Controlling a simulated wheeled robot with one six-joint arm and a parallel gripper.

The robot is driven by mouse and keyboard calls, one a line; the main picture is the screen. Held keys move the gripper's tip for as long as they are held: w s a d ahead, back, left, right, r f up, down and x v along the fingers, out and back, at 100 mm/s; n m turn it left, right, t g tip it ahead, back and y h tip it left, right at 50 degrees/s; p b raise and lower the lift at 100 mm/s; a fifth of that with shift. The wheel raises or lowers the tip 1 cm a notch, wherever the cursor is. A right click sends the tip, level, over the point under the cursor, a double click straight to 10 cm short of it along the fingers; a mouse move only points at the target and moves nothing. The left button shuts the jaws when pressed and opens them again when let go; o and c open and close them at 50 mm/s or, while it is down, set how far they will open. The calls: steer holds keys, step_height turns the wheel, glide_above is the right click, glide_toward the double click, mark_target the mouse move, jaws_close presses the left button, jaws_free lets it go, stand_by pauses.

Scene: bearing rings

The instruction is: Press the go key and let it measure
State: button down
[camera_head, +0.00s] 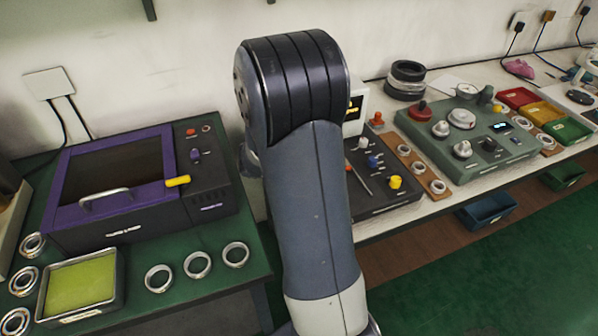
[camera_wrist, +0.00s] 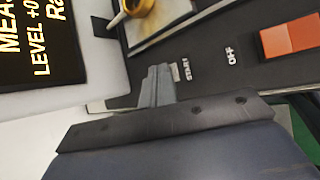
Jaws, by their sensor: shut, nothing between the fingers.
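In the wrist view my gripper (camera_wrist: 158,75) is shut, its fingertips at the black panel (camera_wrist: 215,85) right beside the label START. The go key itself is not visible; the fingers cover the spot beside that label, and I cannot tell whether they touch it. A dark screen (camera_wrist: 35,40) at the left shows yellow and white text, partly cut off: "MEA", "LEVEL +0", "Ra". In the head view the screen (camera_head: 354,108) shows as a small lit patch beside my arm, which hides my gripper.
A red-orange block (camera_wrist: 290,38) stands right of the label OFF. A gold-coloured ring (camera_wrist: 136,6) sits on a metal plate at the top. In the head view a purple-framed box (camera_head: 68,192) stands left and a green instrument (camera_head: 480,165) right, with several loose rings about.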

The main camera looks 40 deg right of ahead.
steer(key=shift+r, duration=0.1)
steer(key=shift+r+p, duration=0.55)
steer(key=shift+r, duration=0.1)
steer(key=shift+r, duration=0.1)
step_height(320, 180, up, 5)
steer(key=p, duration=0.4)
steer(key=shift+s, duration=0.1)
stand_by(0.8)
